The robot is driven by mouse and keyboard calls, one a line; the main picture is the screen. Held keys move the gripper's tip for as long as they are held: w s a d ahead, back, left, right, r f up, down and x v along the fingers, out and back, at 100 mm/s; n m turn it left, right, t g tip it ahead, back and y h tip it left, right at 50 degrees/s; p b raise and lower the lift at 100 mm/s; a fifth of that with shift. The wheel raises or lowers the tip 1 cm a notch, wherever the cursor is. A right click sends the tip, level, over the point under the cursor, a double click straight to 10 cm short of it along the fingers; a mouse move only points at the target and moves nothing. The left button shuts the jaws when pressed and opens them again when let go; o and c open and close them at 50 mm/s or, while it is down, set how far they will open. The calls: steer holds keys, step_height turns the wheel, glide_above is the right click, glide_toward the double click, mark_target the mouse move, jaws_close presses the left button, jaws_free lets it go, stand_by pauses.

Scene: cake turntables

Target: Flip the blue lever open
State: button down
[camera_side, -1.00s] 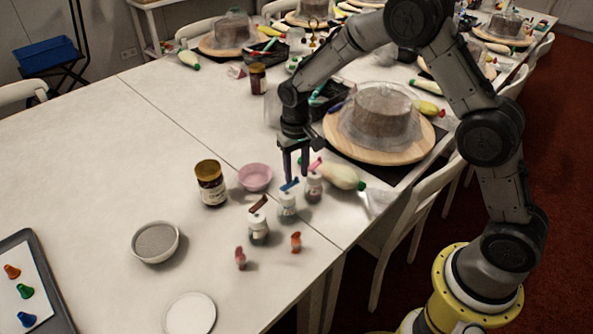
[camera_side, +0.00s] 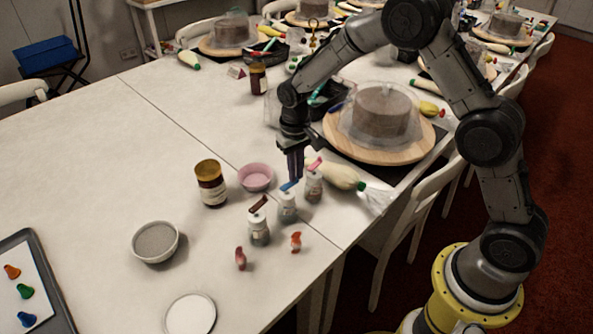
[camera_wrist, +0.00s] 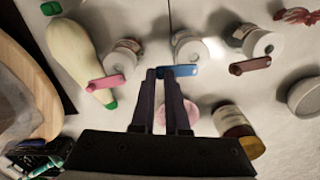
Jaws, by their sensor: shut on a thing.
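The blue lever (camera_side: 289,185) sits on top of a small white-capped jar (camera_side: 287,208), the middle one of three such jars. In the wrist view the blue lever (camera_wrist: 182,71) lies across the front of its jar's white cap (camera_wrist: 192,50). My gripper (camera_side: 292,177) points down above the middle jar. In the wrist view its fingertips (camera_wrist: 159,73) are close together around the left end of the blue lever, and the gripper is shut on it. The fingers hide that end of the lever.
Jars with a pink lever (camera_side: 314,163) and a brown-red lever (camera_side: 258,204) stand close on either side. A domed cake on a turntable (camera_side: 350,150) stands behind.

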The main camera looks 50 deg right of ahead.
steer(key=shift+w+n, duration=0.45)
steer(key=shift+n, duration=0.55)
steer(key=c, duration=0.9)
jaws_free()
steer(key=shift+r, duration=0.1)
step_height(320, 180, up, 14)
steer(key=shift+a+f, duration=0.1)
steer(key=shift+f, duration=0.1)
